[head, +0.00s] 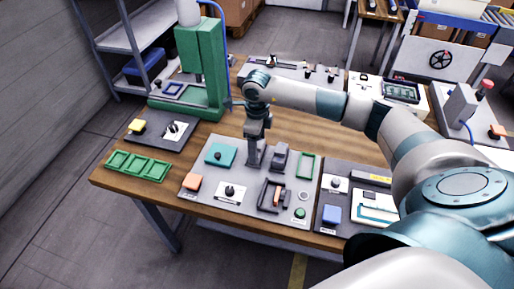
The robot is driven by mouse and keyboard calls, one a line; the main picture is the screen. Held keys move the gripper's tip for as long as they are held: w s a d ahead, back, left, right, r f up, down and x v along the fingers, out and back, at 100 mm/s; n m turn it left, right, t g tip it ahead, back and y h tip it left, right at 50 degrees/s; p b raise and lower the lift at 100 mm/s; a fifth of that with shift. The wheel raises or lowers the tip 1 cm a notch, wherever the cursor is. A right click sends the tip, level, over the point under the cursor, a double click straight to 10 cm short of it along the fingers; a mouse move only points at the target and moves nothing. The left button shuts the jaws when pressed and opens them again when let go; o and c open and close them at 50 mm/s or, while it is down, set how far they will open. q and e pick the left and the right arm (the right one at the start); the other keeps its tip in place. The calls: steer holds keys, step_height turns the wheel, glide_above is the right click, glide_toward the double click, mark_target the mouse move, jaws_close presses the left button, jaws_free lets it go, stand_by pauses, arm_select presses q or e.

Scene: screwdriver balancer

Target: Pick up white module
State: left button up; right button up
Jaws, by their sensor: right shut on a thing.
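My right gripper (256,155) points straight down over the back middle of the grey board (205,170). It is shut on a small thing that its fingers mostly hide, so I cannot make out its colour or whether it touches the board. I cannot pick out the white module for sure. A white plate with a black knob (231,193) lies on the board in front of the gripper. A teal block (220,154) is to the gripper's left and a dark grey holder (280,157) is close on its right. My left gripper is not in view.
A green press (203,70) stands at the back left. A green tray (138,165) lies at the table's left edge. Another board with a blue block (331,214) is at the right, near my arm. Bare wood (310,130) shows behind the boards.

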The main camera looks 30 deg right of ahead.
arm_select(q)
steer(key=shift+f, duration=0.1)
arm_select(e)
steer(key=shift+r, duration=0.15)
steer(key=shift+w+r+b, duration=0.1)
steer(key=shift+r+b, duration=0.35)
steer(key=shift+r, duration=0.05)
step_height(320, 180, up, 2)
steer(key=shift+r+b, duration=0.1)
steer(key=shift+b, duration=0.55)
arm_select(q)
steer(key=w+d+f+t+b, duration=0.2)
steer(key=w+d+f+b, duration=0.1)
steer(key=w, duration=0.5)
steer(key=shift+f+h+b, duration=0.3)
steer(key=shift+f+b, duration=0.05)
steer(key=shift+b, duration=0.15)
arm_select(e)
steer(key=s+d+r, duration=0.2)
steer(key=s+r, duration=0.5)
steer(key=s, duration=0.4)
steer(key=shift+s+r, duration=0.3)
steer(key=shift+s, duration=0.05)
